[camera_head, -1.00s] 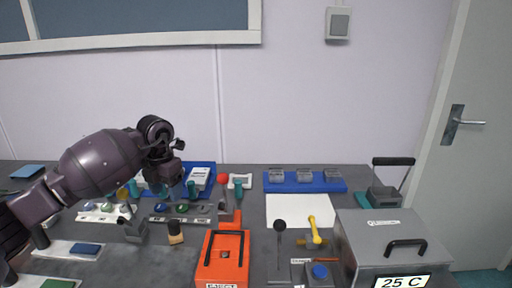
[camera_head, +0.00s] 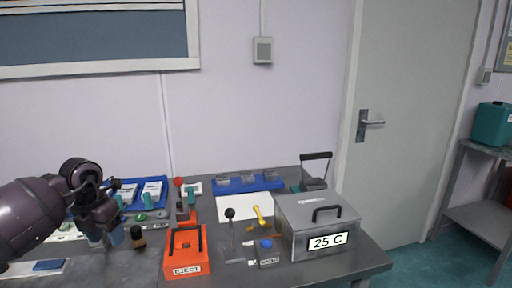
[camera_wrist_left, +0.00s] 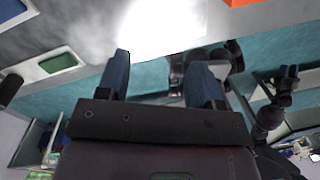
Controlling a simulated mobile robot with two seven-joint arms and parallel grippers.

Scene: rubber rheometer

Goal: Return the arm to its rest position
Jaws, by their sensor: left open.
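My left arm comes in from the left in the head view. Whether the fingertips touch anything in the head view is hard to tell. My right gripper is not in the head view.
An orange EJECT box (camera_head: 187,254), a MOULD block (camera_head: 267,258) and a grey 25 C box (camera_head: 318,228) stand to the right. A blue tray (camera_head: 262,184) lies behind a white sheet (camera_head: 235,212). A door (camera_head: 410,130) and a shelf (camera_head: 480,215) are at the right.

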